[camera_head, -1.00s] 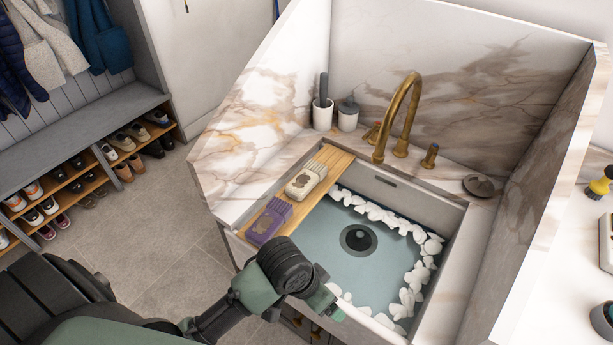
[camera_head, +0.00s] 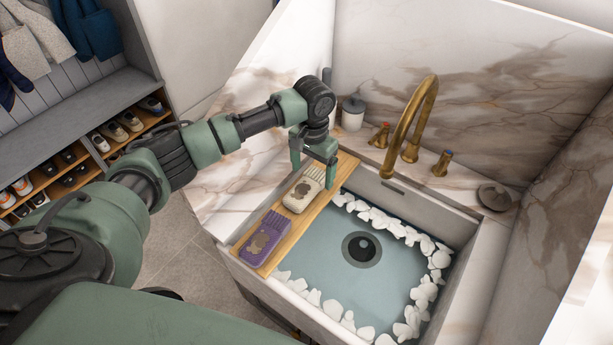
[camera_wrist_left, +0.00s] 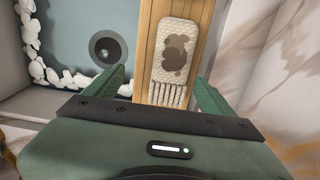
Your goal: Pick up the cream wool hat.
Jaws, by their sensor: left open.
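The cream wool hat (camera_head: 302,193), a flat pale knitted piece with a brown patch and a ribbed end, lies on a wooden board (camera_head: 263,262) across the left side of the sink. My left gripper (camera_head: 313,172) is open and empty above the hat's ribbed far end. In the left wrist view the hat (camera_wrist_left: 177,50) lies beyond and between the spread fingers of the gripper (camera_wrist_left: 161,80), nearer the right finger. The fingers appear apart from it. My right gripper is out of view.
A similar purple piece (camera_head: 265,239) lies on the board's near end. The sink basin (camera_head: 325,262) holds water ringed by white stones. A brass faucet (camera_head: 412,120) and a grey-lidded jar (camera_head: 352,113) stand behind, with marble walls around.

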